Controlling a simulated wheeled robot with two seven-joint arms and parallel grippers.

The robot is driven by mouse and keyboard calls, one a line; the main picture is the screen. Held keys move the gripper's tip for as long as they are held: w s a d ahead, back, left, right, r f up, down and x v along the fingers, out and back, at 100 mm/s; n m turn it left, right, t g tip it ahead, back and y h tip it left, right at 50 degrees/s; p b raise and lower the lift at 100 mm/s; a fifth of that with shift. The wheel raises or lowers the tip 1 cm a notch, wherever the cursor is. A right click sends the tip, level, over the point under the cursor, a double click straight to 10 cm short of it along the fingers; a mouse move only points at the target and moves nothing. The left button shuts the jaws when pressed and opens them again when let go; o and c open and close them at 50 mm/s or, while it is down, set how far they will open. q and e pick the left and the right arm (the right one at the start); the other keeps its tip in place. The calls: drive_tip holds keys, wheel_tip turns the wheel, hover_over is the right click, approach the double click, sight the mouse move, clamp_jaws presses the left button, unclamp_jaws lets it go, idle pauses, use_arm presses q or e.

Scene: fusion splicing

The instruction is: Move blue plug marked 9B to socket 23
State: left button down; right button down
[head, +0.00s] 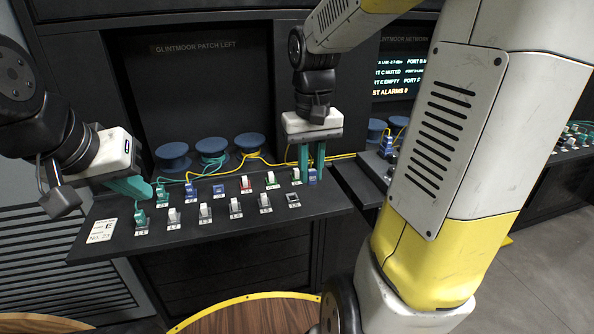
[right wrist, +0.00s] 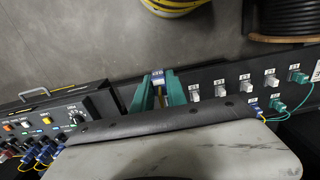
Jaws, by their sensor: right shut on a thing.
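My right gripper (head: 312,172) points down at the right end of the sloping socket panel (head: 330,202). Its teal fingers are shut on a blue plug (head: 312,178). In the right wrist view the blue plug (right wrist: 157,80) shows between the fingers (right wrist: 158,95), with a pale label too small to read. I cannot tell whether it is seated or just above the panel. My left gripper (head: 135,188) is over the panel's left end, close to a teal plug (head: 162,193); its opening is unclear. A dark, empty-looking socket (head: 293,200) is at the front row's right end. Socket numbers are unreadable.
Two rows of plugs and coloured caps fill the panel, including a blue plug (head: 190,190) with a yellow cable (head: 265,159). Blue spools (head: 212,150) stand behind. A white card (head: 102,231) lies at the left. Another panel stands beyond a gap on the right.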

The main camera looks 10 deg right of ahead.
drive_tip(key=shift+r, duration=0.6)
drive_tip(key=w+a, duration=2.2)
drive_tip(key=w, duration=0.3)
drive_tip(key=shift+w, duration=0.35)
drive_tip(key=shift+f, duration=0.15)
drive_tip(key=shift+f, duration=8)
drive_tip(key=shift+f, duration=0.6)
drive_tip(key=c, duration=1.3)
unclamp_jaws()
drive_tip(key=shift+o, duration=0.2)
